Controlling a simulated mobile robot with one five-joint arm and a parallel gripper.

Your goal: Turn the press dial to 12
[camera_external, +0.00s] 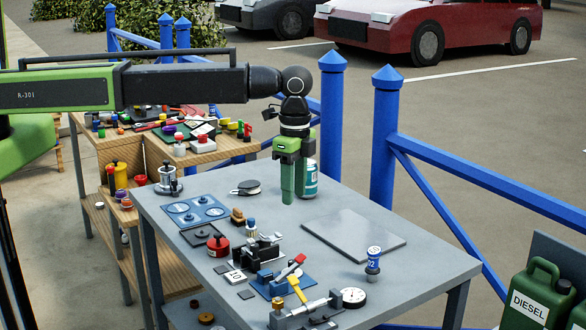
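My gripper (287,198) points straight down above the grey table (398,289), near its back edge. Its green fingers overlap from this side, so I cannot tell whether they are open or shut. A small blue post with a white numbered top (374,262) stands upright at the table's right. A round white-faced gauge (354,297) sits on a grey fixture at the front edge. I cannot tell which of these, if either, is the press dial, and its setting is not readable. My gripper is apart from both.
A teal can (309,180) stands just behind my gripper. A flat grey plate (353,236) lies at the middle right. A black clamp fixture (257,252), a red pot (218,246) and a blue plate with rings (194,212) crowd the left. Blue railings (384,140) stand behind.

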